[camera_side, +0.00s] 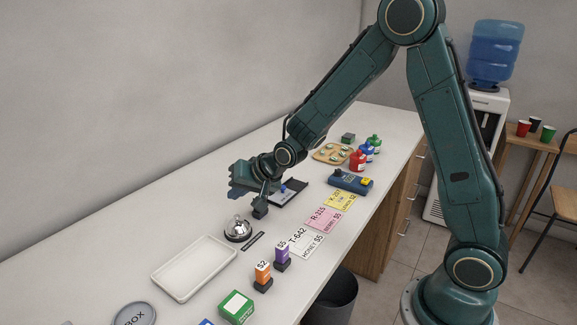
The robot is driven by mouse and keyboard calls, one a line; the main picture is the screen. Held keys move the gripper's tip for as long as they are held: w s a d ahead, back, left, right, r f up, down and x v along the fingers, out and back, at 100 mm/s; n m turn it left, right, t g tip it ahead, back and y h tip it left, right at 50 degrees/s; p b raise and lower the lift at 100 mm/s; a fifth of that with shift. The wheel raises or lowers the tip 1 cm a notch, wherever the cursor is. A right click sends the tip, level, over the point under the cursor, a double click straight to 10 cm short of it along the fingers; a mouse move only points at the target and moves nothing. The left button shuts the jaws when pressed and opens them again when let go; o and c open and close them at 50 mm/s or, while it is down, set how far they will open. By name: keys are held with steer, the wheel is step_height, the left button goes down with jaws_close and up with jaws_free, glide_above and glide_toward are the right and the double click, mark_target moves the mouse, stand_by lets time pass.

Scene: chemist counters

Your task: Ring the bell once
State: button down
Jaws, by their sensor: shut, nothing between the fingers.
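The bell (238,229) is a silver dome on a dark base, standing on the white counter left of the middle of the view. My gripper (260,212) is shut and empty. It points down, above and just right of the bell in the picture. A gap shows between the fingertips and the dome, though the exact height over the counter is hard to tell.
A white tray (194,268) lies in front of the bell. Labelled cards (323,219), a blue device (350,182) and several bottles (357,160) line the counter behind.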

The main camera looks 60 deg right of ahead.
steer(key=shift+r, duration=0.8)
steer(key=shift+r, duration=0.1)
steer(key=s+r+n+g, duration=0.2)
steer(key=s+r+n, duration=0.2)
steer(key=s+r, duration=0.75)
steer(key=s+r+n+g+h, duration=0.1)
steer(key=s+n, duration=0.2)
steer(key=s, duration=1.7)
steer(key=shift+s+d+r+n+g, duration=0.2)
steer(key=shift+s+d+n+g, duration=0.1)
steer(key=shift+d+n, duration=0.1)
